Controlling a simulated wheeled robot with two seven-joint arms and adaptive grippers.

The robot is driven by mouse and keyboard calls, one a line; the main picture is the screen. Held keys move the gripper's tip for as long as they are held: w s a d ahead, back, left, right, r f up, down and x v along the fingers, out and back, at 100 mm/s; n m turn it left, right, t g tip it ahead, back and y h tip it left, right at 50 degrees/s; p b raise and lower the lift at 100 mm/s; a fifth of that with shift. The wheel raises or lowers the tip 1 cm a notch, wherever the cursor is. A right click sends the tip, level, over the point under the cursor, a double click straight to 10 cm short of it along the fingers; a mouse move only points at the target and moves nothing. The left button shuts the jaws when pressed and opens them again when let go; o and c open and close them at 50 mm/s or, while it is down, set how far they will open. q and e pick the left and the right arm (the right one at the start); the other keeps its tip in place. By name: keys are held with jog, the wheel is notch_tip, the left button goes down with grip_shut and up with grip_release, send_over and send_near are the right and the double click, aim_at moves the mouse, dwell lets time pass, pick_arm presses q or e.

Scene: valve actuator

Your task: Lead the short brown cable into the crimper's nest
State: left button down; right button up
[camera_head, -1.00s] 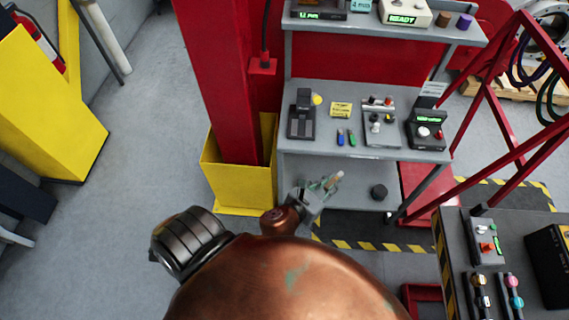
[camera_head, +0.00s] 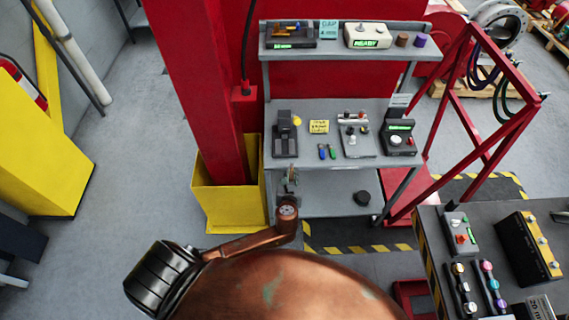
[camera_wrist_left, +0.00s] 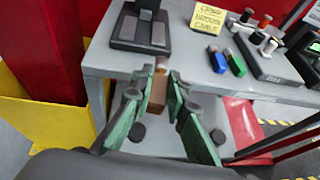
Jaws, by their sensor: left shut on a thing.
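The crimper is the black device (camera_head: 285,140) with a yellow knob at the left end of the middle shelf. In the left wrist view its black base (camera_wrist_left: 143,30) shows at the top, beyond the fingertips; I cannot make out the cable seat clearly. My left gripper (camera_head: 290,178) is in front of the shelf's front edge, below and short of the crimper. It is shut on the short brown cable (camera_wrist_left: 157,92), which shows between the green finger pads with its end pointing toward the shelf. The cable is apart from the crimper. My right gripper is not in view.
A yellow note (camera_head: 319,127), blue and green small pieces (camera_head: 327,151), a grey fixture (camera_head: 355,137) and a black device with a green display (camera_head: 398,136) stand right of the crimper. A red column (camera_head: 200,90) in a yellow guard (camera_head: 225,207) stands close left.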

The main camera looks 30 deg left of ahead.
pick_arm(q)
jog(key=shift+n+g+y, duration=0.3)
jog(key=shift+n+y, duration=0.3)
jog(key=shift+y, duration=0.1)
jog(key=w+a, duration=0.1)
jog(key=w+a+f+p, duration=0.1)
jog(key=a, duration=0.1)
jog(key=w+a+f+p, duration=0.1)
jog(key=a, duration=0.1)
jog(key=shift+w+f, duration=0.15)
jog(key=shift+w, duration=0.25)
jog(key=shift+w+a+b, duration=0.15)
jog(key=shift+w+a, duration=0.25)
jog(key=shift+w, duration=0.25)
jog(key=shift+w+a+b, duration=0.15)
jog(key=shift+w+a, duration=0.2)
jog(key=shift+w, duration=0.3)
jog(key=shift+w+a, duration=0.4)
jog(key=shift+w, duration=0.25)
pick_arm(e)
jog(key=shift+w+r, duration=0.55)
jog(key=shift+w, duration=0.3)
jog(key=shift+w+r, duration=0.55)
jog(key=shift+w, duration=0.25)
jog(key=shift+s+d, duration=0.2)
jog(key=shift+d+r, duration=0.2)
pick_arm(q)
jog(key=shift+p, duration=0.3)
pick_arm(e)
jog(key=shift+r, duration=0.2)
